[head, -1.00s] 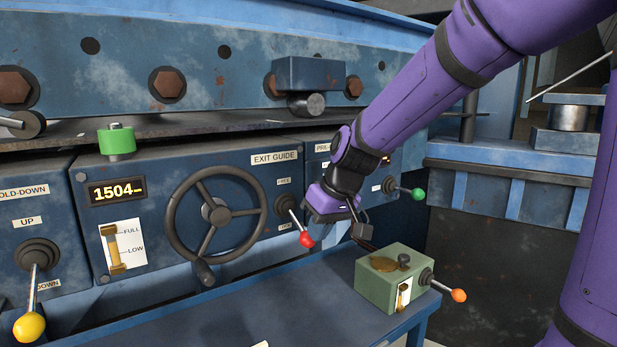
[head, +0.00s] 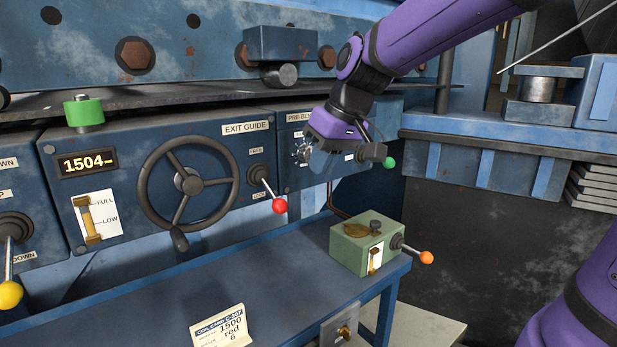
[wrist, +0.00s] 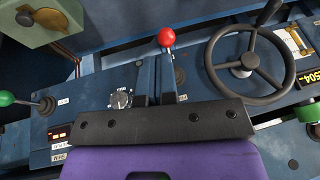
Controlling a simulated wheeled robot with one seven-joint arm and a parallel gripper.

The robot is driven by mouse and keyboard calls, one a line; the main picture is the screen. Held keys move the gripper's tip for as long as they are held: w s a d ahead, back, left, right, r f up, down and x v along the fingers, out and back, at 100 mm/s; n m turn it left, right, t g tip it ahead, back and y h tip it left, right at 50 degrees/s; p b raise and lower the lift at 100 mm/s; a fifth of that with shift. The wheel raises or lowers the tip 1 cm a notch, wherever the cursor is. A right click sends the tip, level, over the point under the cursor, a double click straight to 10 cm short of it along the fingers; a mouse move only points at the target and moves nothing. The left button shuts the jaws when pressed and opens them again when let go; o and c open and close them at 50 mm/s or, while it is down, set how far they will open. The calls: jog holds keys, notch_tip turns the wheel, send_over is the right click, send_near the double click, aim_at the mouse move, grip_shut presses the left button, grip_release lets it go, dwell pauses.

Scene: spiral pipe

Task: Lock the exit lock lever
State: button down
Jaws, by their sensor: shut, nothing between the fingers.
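The exit lock lever is a short rod with a red ball (head: 279,206) at the right of the exit guide panel (head: 200,140). Its rod points down and right from a dark round base, between an upper label and a lower label; the ball is near the lower one. My gripper (head: 374,152) is shut and empty, to the right of the lever and higher in the picture, in front of the pre-bend panel. In the wrist view, the red ball (wrist: 167,38) shows just beyond the narrow grey fingers (wrist: 156,80). I cannot tell whether they touch the lever.
A black handwheel (head: 188,182) is left of the lever. A green-knobbed lever (head: 389,162) is behind my gripper. A green box (head: 358,246) with an orange-knobbed lever stands on the blue bench (head: 270,270). A card (head: 220,328) stands at the bench front.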

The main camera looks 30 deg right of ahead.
jog(key=shift+s+d+r, duration=0.2)
jog(key=shift+s+r, duration=0.15)
jog(key=shift+r, duration=0.15)
jog(key=shift+s+d+r, duration=0.2)
jog(key=shift+s+r, duration=0.15)
jog(key=shift+r, duration=0.1)
jog(key=s+d+f+m+t+h, duration=0.1)
jog(key=s+f, duration=0.1)
jog(key=s, duration=0.6)
jog(key=s+d+f+m+t+h, duration=0.1)
jog(key=s+f+h, duration=0.1)
jog(key=s, duration=0.6)
jog(key=shift+s+d+m, duration=0.15)
jog(key=shift+s+m, duration=0.05)
jog(key=shift+m, duration=0.2)
jog(key=shift+f, duration=0.1)
